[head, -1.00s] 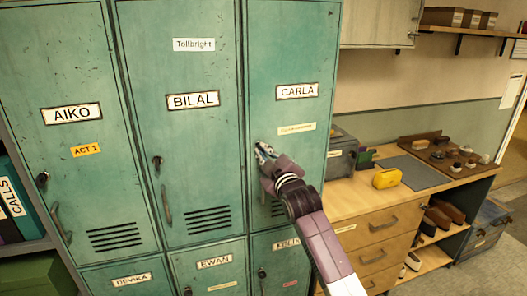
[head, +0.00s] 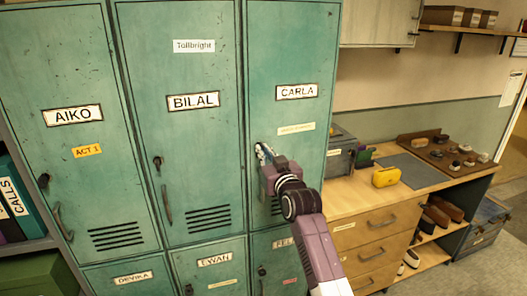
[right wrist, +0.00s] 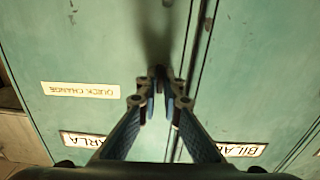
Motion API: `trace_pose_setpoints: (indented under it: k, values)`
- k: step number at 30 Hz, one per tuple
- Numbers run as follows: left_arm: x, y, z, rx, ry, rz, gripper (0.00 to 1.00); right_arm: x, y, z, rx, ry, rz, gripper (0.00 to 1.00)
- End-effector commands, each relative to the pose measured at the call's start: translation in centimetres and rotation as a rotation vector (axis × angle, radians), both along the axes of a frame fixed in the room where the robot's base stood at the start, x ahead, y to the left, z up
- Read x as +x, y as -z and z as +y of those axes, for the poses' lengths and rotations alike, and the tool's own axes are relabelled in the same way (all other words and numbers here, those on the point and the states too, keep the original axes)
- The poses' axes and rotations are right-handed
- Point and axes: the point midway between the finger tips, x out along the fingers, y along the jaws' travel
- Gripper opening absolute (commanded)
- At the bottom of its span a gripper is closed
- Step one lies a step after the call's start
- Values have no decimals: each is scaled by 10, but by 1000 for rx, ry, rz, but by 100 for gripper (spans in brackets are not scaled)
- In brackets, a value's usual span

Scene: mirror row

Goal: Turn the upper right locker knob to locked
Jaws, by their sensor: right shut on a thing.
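The upper right locker (head: 290,60) is a green door with a CARLA nameplate (head: 297,91); it also shows upside down in the right wrist view (right wrist: 70,50). My right gripper (head: 262,151) is at the left edge of this door, at knob height. In the right wrist view its fingertips (right wrist: 158,76) are closed together against the door, shut on the knob. The knob itself is hidden by the fingers, so I cannot tell which way it points. My left gripper is not in view.
The BILAL locker (head: 185,65) and AIKO locker (head: 60,70) stand to the left, with dark knobs and handles. Lower lockers sit beneath. A wooden counter (head: 350,200) with a yellow item (head: 386,177) and a grey box (head: 340,160) lies right of the lockers.

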Motion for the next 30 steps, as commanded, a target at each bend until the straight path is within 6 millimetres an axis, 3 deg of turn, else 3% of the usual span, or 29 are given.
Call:
trace_pose_setpoints:
  k: [20, 21, 24, 30]
  values:
    - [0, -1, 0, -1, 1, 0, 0, 0, 2, 0, 53, 0, 20, 0]
    - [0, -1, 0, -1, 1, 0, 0, 0, 2, 0, 52, 0, 20, 11]
    - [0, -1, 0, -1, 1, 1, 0, 0, 2, 0, 52, 0, 20, 22]
    - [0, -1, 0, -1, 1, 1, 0, 0, 1, 0, 51, 0, 18, 24]
